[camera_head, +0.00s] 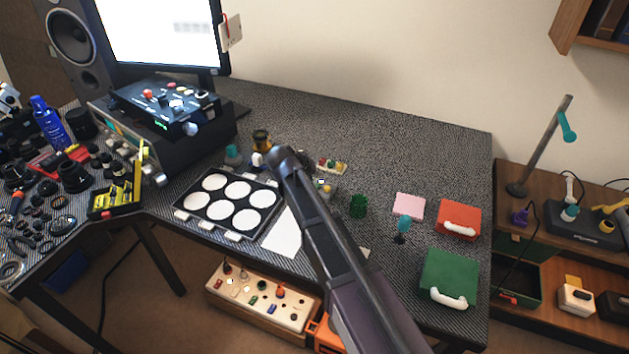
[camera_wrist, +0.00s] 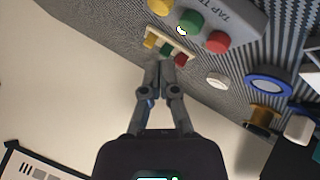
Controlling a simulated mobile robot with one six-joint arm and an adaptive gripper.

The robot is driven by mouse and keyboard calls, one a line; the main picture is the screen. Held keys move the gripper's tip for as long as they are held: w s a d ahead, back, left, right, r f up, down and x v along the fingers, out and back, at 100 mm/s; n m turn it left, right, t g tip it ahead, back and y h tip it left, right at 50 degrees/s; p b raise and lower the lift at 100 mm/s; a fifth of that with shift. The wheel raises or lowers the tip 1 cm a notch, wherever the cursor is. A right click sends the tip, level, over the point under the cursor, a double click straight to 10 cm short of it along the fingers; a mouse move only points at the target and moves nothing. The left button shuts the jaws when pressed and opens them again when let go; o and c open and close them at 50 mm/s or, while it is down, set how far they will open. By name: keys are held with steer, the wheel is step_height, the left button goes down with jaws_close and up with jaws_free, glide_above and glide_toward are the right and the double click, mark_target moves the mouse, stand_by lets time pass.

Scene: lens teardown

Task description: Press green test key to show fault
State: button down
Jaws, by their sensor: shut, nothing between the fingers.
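A grey box (camera_wrist: 238,22) with lettering that begins "TAP T" carries large yellow, green and red keys; its green key (camera_wrist: 190,22) is at the top of the wrist view. In the head view this box (camera_head: 325,187) is partly hidden by my arm. A smaller cream block (camera_wrist: 183,45) with yellow, green and red pieces lies between the box and my fingers. It also shows in the head view (camera_head: 333,168). My gripper (camera_wrist: 166,67) is shut and empty, its tips just short of the cream block in the picture; contact cannot be told. The head view does not clearly show the fingers.
A white-welled tray (camera_head: 262,219) stands left of my arm. A green cup (camera_head: 358,205), a pink pad (camera_head: 409,206) and red and green boxes (camera_head: 449,278) stand to the right. The back right of the table is clear.

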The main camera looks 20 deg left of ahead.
mark_target(320, 187)
steer(key=shift+r+p, duration=1.2)
steer(key=shift+r, duration=0.25)
steer(key=shift+d, duration=0.45)
steer(key=s+d+r+m+g+p, duration=0.1)
steer(key=s+d+g+p, duration=0.15)
steer(key=d, duration=0.85)
steer(key=s+d+r+m+g+y+p, duration=0.1)
steer(key=s+d+g+p, duration=0.15)
steer(key=d, duration=0.85)
steer(key=s+d+r+m+g+p, duration=0.1)
steer(key=s+d+g+p, duration=0.15)
steer(key=d, duration=0.85)
steer(key=s+d+r+m+y+p, duration=0.1)
steer(key=s+d+r+y+p, duration=0.1)
steer(key=s+d, duration=0.6)
steer(key=shift+s+d+r+g+y+p, duration=0.25)
steer(key=shift+s+g+p, duration=0.2)
steer(key=shift+p, duration=0.35)
steer(key=shift+s, duration=0.1)
